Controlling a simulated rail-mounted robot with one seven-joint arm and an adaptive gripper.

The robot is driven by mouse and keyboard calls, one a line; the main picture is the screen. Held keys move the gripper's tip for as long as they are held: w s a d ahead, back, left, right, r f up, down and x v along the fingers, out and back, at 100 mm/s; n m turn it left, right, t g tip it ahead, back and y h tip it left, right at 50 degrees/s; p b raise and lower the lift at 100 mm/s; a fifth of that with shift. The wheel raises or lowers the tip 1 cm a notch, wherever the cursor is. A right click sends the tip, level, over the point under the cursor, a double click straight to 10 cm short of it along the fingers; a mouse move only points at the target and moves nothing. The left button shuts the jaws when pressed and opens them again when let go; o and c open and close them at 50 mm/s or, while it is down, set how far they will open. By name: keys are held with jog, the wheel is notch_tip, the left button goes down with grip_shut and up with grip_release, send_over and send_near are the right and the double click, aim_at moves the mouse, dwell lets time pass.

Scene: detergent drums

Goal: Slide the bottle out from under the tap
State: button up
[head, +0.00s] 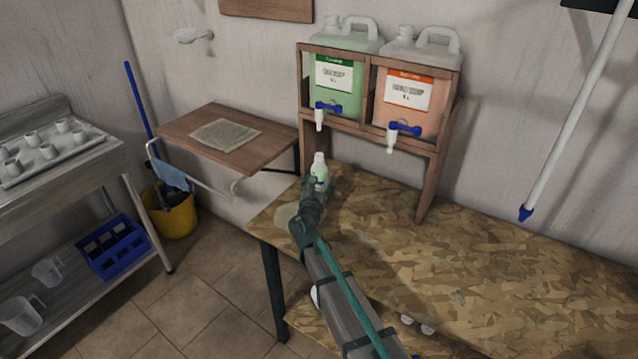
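A small white bottle (319,162) with a green-tinted lower part stands upright on the chipboard bench, below the tap (320,116) of the green drum (340,80). A gap shows between the tap spout and the bottle top. My gripper (318,182) is at the bottle's near side, low down, and overlaps its lower part in the picture. My gripper and arm hide the bottle's base. The fingers are too small and dark to tell whether they are open or shut, or whether they touch the bottle.
A wooden rack (430,180) holds the green drum and an orange drum (405,95) with its own tap (397,133). The chipboard bench (480,250) is clear to the right. A wall shelf (175,128) with a cloth (226,135) is at left, beyond the bench edge.

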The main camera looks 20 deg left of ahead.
jog(key=c, duration=0.8)
jog(key=o, duration=0.7)
jog(key=shift+c, duration=1.5)
jog(key=shift+s+a, duration=0.3)
jog(key=shift+s, duration=1.2)
jog(key=shift+s+a, duration=0.35)
jog(key=shift+s, duration=1.1)
jog(key=shift+s+a, duration=0.3)
jog(key=shift+s, duration=1.2)
jog(key=shift+s, duration=0.1)
jog(key=shift+s+a, duration=0.25)
jog(key=shift+s, duration=0.95)
jog(key=shift+s+a, duration=0.3)
jog(key=shift+s, duration=0.85)
jog(key=shift+s+a, duration=0.25)
jog(key=shift+s, duration=0.95)
jog(key=o, duration=0.9)
